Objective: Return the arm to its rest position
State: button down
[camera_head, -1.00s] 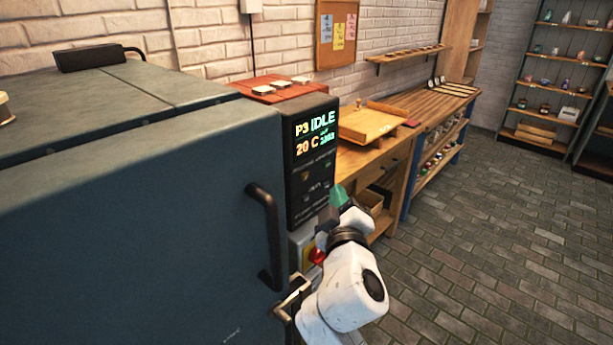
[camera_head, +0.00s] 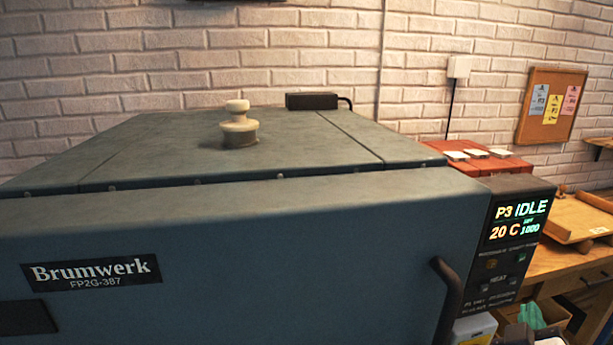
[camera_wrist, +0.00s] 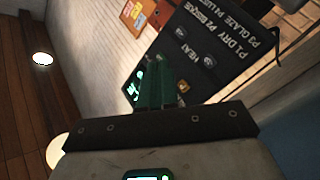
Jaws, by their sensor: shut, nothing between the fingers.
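My gripper (camera_wrist: 157,92) has green fingers that are shut together with nothing between them. In the wrist view they point at the kiln's dark control panel (camera_wrist: 195,50), seen tilted, and cover part of its lit display. I cannot tell whether they touch it. In the head view the green gripper (camera_head: 531,316) shows at the lower right, below the control panel (camera_head: 510,255). Most of my arm is below the picture edge. The panel reads P3 IDLE and 20 C. The blue-grey kiln (camera_head: 270,245) fills the front, with a dark handle (camera_head: 450,300) at its right.
A pale knobbed plug (camera_head: 239,128) stands on the kiln top. To the right are a red surface with white blocks (camera_head: 478,154) and a wooden bench (camera_head: 560,262) with a tray. A brick wall is behind. The wrist view shows dark wooden floor-like boards (camera_wrist: 25,90) at left.

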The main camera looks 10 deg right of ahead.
jog(key=s+a+f+m+g+y, duration=0.1)
jog(key=s+a+f+g+y, duration=0.15)
jog(key=f, duration=0.35)
jog(key=s+a+f+g+y, duration=0.1)
jog(key=s+f+g+y, duration=0.1)
jog(key=s+f, duration=0.35)
jog(key=s+a+f+m+g+y, duration=0.1)
jog(key=s+f+g+y, duration=0.1)
jog(key=f, duration=0.6)
jog(key=s+a+f+g+y, duration=0.2)
jog(key=s+a+f, duration=0.2)
jog(key=s+a, duration=0.1)
jog(key=s+a+f+n+g+y, duration=0.1)
jog(key=s+a+f+g+y, duration=0.2)
jog(key=s, duration=0.5)
jog(key=shift+s+a+f+y, duration=0.25)
jog(key=shift+a+f+y, duration=0.1)
jog(key=shift+a+f, duration=0.6)
